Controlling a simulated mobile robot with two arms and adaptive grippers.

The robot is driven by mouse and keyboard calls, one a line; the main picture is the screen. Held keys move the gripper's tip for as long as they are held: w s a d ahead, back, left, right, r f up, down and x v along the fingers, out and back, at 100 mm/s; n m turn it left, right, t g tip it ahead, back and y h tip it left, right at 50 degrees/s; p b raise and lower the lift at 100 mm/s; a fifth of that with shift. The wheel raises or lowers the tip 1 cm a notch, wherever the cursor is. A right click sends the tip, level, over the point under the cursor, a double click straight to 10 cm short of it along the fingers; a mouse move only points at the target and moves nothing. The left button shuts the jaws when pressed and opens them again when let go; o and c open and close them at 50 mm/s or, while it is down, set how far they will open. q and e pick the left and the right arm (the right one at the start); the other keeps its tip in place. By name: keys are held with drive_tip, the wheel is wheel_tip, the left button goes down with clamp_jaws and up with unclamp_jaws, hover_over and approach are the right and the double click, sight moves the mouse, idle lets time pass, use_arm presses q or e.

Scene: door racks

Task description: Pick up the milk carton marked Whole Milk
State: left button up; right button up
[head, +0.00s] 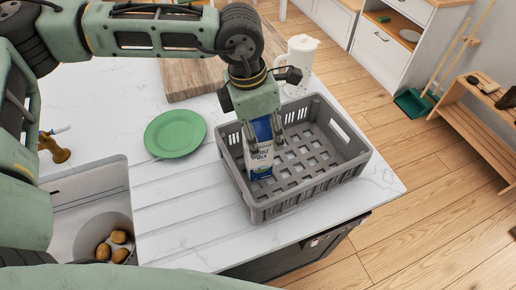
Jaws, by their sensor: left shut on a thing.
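A milk carton (259,163), white and blue with dark lettering that reads partly as "Milk", stands upright in the left part of a grey plastic crate (332,178) on the white counter. My left gripper (263,132) comes down from above and is shut on the carton's upper part. The gripper hides the carton's top and some of its label. I cannot tell whether the carton's base touches the crate floor. No other carton shows in the crate. My right gripper is not in view.
A green plate (175,134) lies left of the crate. A wooden board (190,80) and a white pitcher (301,62) stand behind it. A sink (92,215) with potatoes is at the lower left. The counter's right edge is close to the crate.

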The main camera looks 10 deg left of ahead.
use_arm(q)
clamp_jaws()
drive_tip(key=shift+w+r, duration=0.15)
